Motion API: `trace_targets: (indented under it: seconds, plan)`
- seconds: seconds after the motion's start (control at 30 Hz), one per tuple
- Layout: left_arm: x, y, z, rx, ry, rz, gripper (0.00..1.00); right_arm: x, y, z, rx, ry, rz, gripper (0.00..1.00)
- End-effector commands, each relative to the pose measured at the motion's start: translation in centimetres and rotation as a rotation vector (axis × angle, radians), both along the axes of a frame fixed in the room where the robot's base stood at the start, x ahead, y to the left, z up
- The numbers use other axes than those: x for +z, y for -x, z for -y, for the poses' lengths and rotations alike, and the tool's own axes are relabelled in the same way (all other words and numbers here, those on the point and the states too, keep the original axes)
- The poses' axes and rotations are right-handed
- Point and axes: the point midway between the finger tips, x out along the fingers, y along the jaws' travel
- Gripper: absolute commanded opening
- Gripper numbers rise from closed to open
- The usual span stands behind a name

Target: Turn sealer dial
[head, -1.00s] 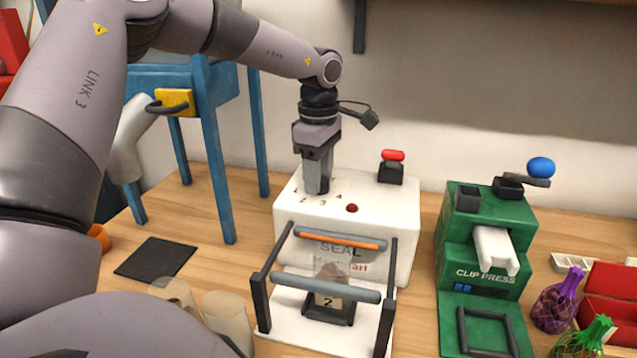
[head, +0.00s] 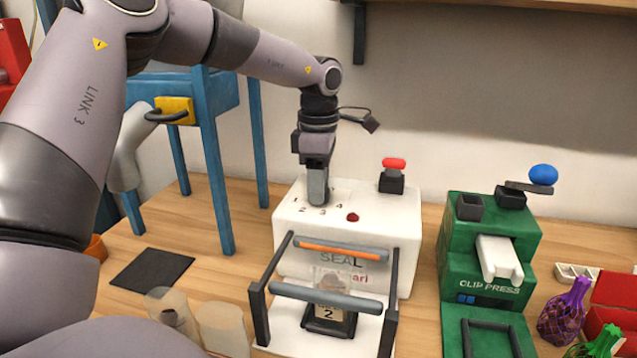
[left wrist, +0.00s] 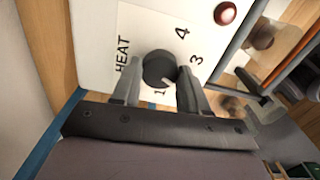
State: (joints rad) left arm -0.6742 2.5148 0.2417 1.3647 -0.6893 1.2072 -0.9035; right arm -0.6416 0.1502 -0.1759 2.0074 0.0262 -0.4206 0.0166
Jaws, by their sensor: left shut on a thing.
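The white sealer (head: 398,235) stands on the table, with the numbers 1 to 4 on its top. In the left wrist view its dark round dial (left wrist: 158,66) shows beside the word HEAT. The dial's pale mark points towards the gripper side, between the 1 and the 3; the 2 is hidden there. My left gripper (head: 318,202) points straight down onto the sealer top. In the left wrist view the gripper (left wrist: 160,84) has one finger on each side of the dial and is shut on it. In the head view its fingers hide the dial. My right gripper is not in view.
A pouch (head: 332,280) stands in a dark holder marked 2 under the sealer's bars. A red-topped switch (head: 392,175) is at the sealer's back right. The green clip press (head: 455,265) stands to the right. Cups (head: 222,330) and a black mat (head: 152,270) lie left.

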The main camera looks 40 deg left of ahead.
Motion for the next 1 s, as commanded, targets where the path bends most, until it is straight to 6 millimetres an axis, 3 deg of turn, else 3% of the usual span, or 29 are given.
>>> trace_targets:
  seconds: [0.03, 0.07, 0.13, 0.47, 0.8, 1.0]
  plan:
    - [0.1, -0.1, 0.0, -0.001, 0.0, 0.002, 0.13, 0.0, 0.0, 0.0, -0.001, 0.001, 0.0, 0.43]
    - [0.1, -0.1, 0.0, -0.001, 0.0, 0.002, 0.47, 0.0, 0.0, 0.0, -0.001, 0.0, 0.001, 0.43]
    - [0.1, -0.1, 0.0, -0.002, -0.001, 0.003, 0.69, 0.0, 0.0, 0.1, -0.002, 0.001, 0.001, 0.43]
    - [0.3, -0.1, 0.0, -0.002, 0.0, 0.002, 0.69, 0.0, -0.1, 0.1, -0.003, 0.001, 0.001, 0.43]
    - [5.3, -0.1, 0.0, -0.001, 0.001, 0.006, 0.69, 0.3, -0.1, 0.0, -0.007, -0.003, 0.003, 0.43]
    - [7.1, -0.1, 0.0, -0.001, -0.001, 0.004, 0.69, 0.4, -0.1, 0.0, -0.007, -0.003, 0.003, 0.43]
